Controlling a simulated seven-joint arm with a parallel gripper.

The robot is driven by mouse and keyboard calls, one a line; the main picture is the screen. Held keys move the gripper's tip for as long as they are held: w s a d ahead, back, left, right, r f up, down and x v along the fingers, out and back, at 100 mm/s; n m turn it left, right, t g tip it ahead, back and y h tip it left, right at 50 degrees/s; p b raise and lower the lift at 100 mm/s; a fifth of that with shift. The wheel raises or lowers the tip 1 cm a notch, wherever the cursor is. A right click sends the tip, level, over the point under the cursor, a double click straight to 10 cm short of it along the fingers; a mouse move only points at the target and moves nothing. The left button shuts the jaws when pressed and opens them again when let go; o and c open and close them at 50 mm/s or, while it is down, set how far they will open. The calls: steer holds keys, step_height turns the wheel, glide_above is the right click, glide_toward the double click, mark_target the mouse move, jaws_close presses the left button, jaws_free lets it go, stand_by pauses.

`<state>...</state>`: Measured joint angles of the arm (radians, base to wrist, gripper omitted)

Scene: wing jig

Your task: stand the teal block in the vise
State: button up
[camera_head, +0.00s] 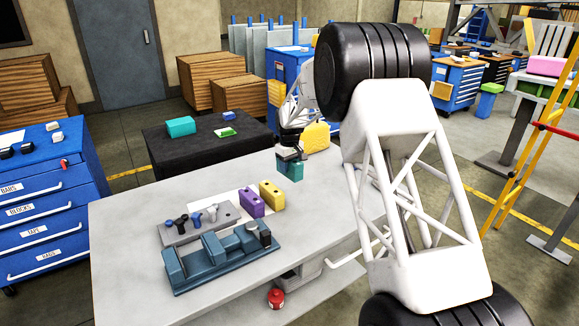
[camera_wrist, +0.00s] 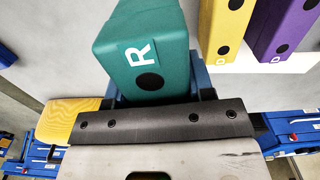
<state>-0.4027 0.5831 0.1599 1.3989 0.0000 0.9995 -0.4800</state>
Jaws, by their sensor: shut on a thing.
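The teal block (camera_head: 289,171) hangs below my gripper (camera_head: 289,155), over the far right part of the grey bench; I cannot tell how far above the top it is. In the wrist view the teal block (camera_wrist: 175,60) shows a white letter R and a dark round hole. My gripper is shut on it; the dark gripper body hides its near end. The blue-grey vise (camera_head: 222,257) stands at the front left of the bench, well to the left of the block and nearer the camera. Nothing is visible in its gap, though the inside is hard to see.
A purple block (camera_head: 252,201) and a yellow block (camera_head: 271,197) stand behind the vise, between it and my gripper. A grey rack with knobbed parts (camera_head: 200,222) lies just behind the vise. A yellow case (camera_head: 316,137) is behind the gripper. The bench's left part (camera_head: 125,225) is clear.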

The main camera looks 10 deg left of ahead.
steer(key=s+a+r, duration=0.1)
steer(key=s+a, duration=0.5)
steer(key=s, duration=0.8)
steer(key=s+a, duration=0.7)
steer(key=s, duration=0.7)
steer(key=s+a+r+m, duration=0.1)
steer(key=s+a, duration=0.5)
steer(key=s, duration=0.8)
steer(key=shift+s+a+r, duration=0.2)
steer(key=shift+s+r, duration=0.1)
steer(key=shift+f, duration=0.1)
steer(key=shift+f, duration=3.85)
steer(key=shift+f, duration=0.5)
steer(key=o, duration=1.1)
